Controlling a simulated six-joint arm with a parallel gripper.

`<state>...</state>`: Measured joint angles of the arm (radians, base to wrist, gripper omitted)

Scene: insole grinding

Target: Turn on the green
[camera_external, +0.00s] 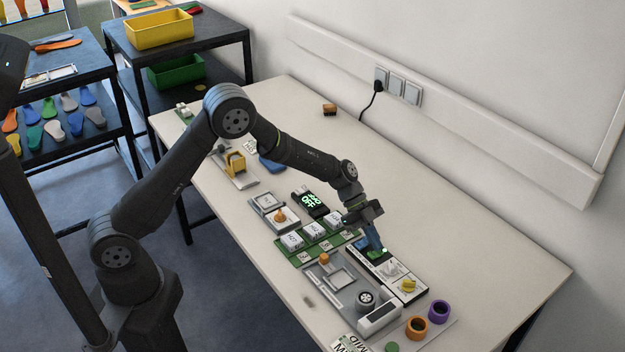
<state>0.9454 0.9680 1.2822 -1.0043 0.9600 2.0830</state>
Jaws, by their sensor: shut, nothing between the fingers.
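My gripper (381,247) is shut and empty. It points down at the far end of a white control panel on the table, and its tips are at or just above a green part (376,255) there. I cannot tell whether they touch it. The gripper hides some of that part. A small bright green-white spot (385,250) shows beside the fingertips. On the same panel are a white switch (393,269) and a yellow knob (409,285). A dark display (310,203) with lit green characters stands behind, to the left of my gripper.
A green board with white buttons (314,231) and a grey device (345,283) with a dark knob lie close by. The table's right side (480,240) is clear up to the wall.

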